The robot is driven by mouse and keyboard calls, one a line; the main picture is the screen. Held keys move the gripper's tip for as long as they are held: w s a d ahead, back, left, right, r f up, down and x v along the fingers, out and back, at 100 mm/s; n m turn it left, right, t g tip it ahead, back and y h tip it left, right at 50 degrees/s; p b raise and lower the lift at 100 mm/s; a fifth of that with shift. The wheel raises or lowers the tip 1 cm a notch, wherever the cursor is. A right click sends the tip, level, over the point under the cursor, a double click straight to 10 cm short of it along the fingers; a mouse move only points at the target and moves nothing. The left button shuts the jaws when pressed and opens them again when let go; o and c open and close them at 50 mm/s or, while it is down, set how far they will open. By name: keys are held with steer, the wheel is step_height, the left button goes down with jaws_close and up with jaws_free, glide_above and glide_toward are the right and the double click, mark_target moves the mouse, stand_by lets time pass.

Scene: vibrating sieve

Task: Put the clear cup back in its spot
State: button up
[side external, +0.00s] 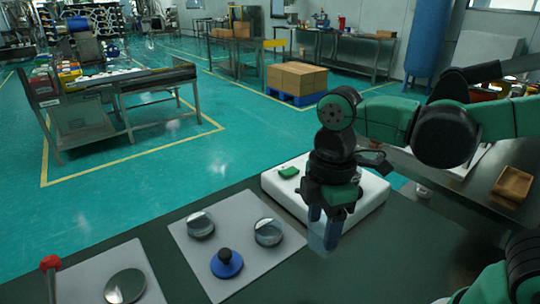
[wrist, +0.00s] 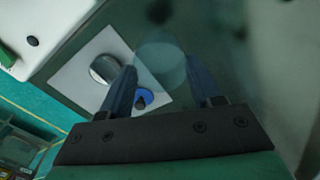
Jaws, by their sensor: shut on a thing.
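My gripper (side external: 323,226) is in front of the white machine, to the right of the grey mat (side external: 200,258). Its blue fingers are closed on the sides of the clear cup (side external: 317,241), which is see-through and hard to make out. In the wrist view the clear cup (wrist: 161,66) shows as a faint round shape between the fingertips (wrist: 162,78). I cannot tell how far it is above the dark table. The mat holds two shiny round dishes (side external: 200,226) (side external: 268,233) and a blue disc with a black knob (side external: 227,264).
The white machine (side external: 372,197) stands behind my gripper, with a small green piece (side external: 288,172) on top. Dark table (side external: 345,277) lies bare right of the mat.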

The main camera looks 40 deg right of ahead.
steer(key=shift+f, duration=5.05)
steer(key=shift+f, duration=0.1)
steer(key=o, duration=1.3)
steer(key=shift+c, duration=0.2)
step_height(320, 180, up, 12)
steer(key=shift+d+m, duration=0.25)
steer(key=shift+m, duration=0.15)
steer(key=w+d+m+t, duration=0.3)
steer(key=d+m+t, duration=0.3)
steer(key=m, duration=0.6)
steer(key=shift+d+m+t, duration=0.2)
steer(key=shift+m+t, duration=0.1)
steer(key=shift+t, duration=0.3)
